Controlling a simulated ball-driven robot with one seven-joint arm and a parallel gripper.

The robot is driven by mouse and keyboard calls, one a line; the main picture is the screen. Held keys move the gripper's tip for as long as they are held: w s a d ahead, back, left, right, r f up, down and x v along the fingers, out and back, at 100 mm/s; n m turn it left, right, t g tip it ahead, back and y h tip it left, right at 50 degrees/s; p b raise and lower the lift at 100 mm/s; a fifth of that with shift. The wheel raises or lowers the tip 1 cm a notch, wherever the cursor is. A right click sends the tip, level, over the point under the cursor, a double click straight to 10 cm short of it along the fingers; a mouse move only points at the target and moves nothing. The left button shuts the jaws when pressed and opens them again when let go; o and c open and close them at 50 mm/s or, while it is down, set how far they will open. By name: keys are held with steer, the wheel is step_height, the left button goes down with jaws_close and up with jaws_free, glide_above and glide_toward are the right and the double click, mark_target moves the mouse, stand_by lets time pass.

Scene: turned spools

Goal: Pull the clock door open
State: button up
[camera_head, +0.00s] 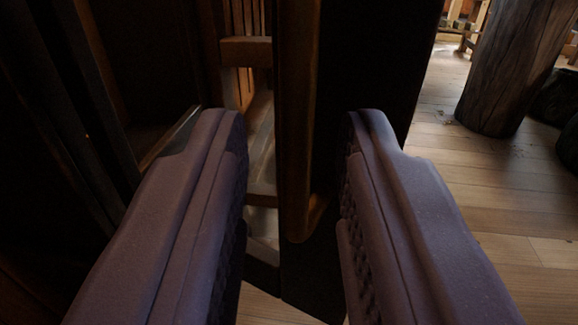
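My gripper (295,130) shows as two thick purple-grey fingers with textured inner pads, spread wide apart. Between them stands a tall dark wooden panel that looks like the clock door (298,120), with a brown vertical edge facing me. A gap shows between the left finger and this edge. On the right the finger is close to the panel's dark face, and I cannot tell whether it touches. The door seems to stand ajar, with the dark clock case (150,60) to its left. The door's handle is not visible.
Wooden slats and a rail (245,50) show through the gap behind the left finger. A thick dark wooden post (510,65) stands on the plank floor (490,190) at right, with dark rounded shapes beside it. The floor between door and post is clear.

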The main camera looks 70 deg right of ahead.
steer(key=v, duration=0.4)
steer(key=shift+p, duration=0.3)
